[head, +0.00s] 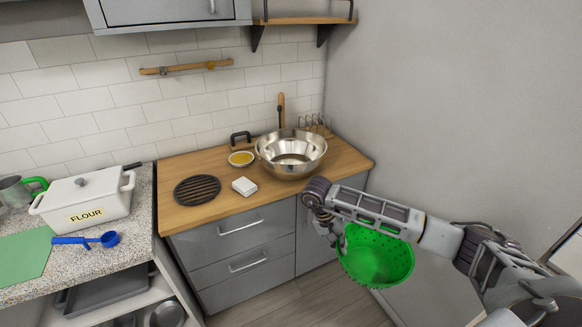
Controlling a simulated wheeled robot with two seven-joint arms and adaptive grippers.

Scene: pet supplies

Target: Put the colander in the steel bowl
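The green colander (378,262) hangs in the air in front of the lower cabinet, below the counter top's right end. My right gripper (335,238) points down at the colander's left rim and appears shut on it; the fingertips are small and partly hidden. My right forearm crosses above the colander and hides part of its far rim. The steel bowl (284,156) stands upright on the wooden counter, up and left of the colander, and looks empty. My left gripper is not in view.
The wooden counter (215,208) also bears a black round trivet (197,190), a white block (244,186), a small dish of yellow food (241,159) and a rack (314,124) behind the bowl. A flour box (86,198) stands on the left counter. A wall is on the right.

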